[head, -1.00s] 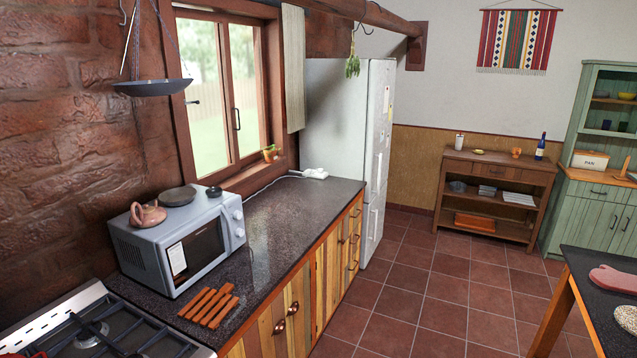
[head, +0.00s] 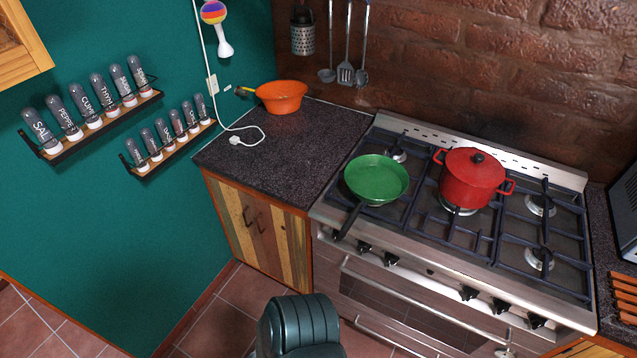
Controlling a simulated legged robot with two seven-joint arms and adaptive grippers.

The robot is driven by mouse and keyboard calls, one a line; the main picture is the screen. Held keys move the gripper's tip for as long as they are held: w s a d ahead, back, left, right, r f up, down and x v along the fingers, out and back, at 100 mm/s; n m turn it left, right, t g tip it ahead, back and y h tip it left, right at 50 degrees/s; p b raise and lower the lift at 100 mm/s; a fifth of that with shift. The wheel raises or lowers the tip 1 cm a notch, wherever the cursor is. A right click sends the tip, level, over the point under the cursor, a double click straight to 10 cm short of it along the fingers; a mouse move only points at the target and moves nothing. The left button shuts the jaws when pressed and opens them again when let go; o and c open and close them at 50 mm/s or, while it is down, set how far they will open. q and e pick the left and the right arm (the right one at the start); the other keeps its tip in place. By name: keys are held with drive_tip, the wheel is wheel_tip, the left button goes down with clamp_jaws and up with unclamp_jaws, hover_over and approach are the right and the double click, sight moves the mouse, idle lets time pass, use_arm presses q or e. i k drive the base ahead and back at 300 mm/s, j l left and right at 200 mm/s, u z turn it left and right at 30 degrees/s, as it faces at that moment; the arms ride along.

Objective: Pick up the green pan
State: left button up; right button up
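The green pan (head: 377,178) sits on the left side of the gas stove (head: 432,233) in the head view. Its dark handle (head: 349,220) points toward the front edge, down and to the left. The pan looks empty. A dark ribbed, rounded shape stands at the bottom of the picture in front of the stove; I cannot tell what it is. Neither gripper can be made out in the view.
A red lidded pot (head: 472,180) stands right of the pan on the stove. An orange bowl (head: 282,97) is on the dark counter (head: 270,160) at left. Spice racks (head: 95,123) hang on the green wall. Utensils hang behind the stove.

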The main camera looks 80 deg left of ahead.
sight(373, 179)
drive_tip(key=u, duration=2)
drive_tip(key=j, duration=0.1)
